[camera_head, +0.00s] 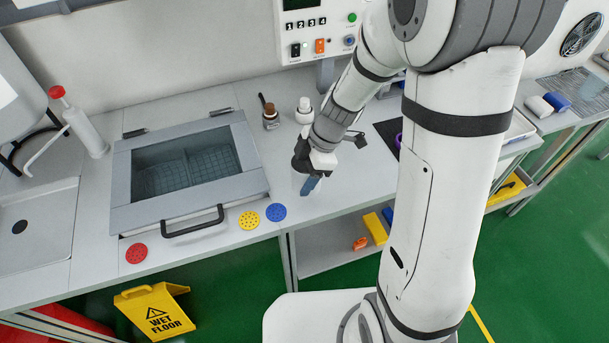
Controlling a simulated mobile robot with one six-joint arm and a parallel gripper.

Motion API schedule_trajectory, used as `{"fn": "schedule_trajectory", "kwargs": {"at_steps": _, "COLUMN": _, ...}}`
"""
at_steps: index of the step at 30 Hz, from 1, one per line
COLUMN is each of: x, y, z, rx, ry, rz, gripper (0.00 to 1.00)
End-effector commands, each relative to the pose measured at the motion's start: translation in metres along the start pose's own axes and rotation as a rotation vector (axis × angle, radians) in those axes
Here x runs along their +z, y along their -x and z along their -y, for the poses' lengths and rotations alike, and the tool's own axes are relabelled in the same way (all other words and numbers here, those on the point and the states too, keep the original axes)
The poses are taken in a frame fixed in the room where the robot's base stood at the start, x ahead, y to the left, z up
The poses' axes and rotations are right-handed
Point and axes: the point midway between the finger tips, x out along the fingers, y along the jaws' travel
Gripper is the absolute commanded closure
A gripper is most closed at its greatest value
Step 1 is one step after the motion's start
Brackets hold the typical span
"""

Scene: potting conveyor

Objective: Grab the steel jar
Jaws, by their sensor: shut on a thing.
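My gripper (313,174) is over the front part of the counter, right of the glass-lidded basin. It points down and is shut on a small blue-grey thing (311,186), which shows below the jaws. Its upper part is hidden by the gripper, and I cannot tell whether it is the steel jar. I cannot tell whether its lower end touches the counter. No other thing in view is clearly a steel jar. My arm hides part of the counter to the right.
The basin (122,190) has a front handle. Red (136,253), yellow (249,220) and blue (276,212) discs lie before it. A brown bottle (270,115) and white bottle (304,111) stand behind my gripper. A wet-floor sign (155,310) stands below.

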Motion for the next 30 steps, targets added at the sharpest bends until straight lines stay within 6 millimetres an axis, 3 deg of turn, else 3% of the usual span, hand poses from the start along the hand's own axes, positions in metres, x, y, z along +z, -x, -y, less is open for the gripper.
{"fn": "schedule_trajectory", "kwargs": {"at_steps": 9, "x": 0.0, "y": 0.0, "z": 0.0, "rx": 0.001, "ry": -0.001, "rz": 0.0, "gripper": 0.67}}
{"fn": "schedule_trajectory", "kwargs": {"at_steps": 20, "x": -0.001, "y": 0.003, "z": 0.0, "rx": 0.002, "ry": -0.001, "rz": 0.0, "gripper": 0.67}}
{"fn": "schedule_trajectory", "kwargs": {"at_steps": 30, "x": -0.009, "y": 0.025, "z": -0.001, "rx": 0.004, "ry": 0.0, "rz": 0.0, "gripper": 0.67}}
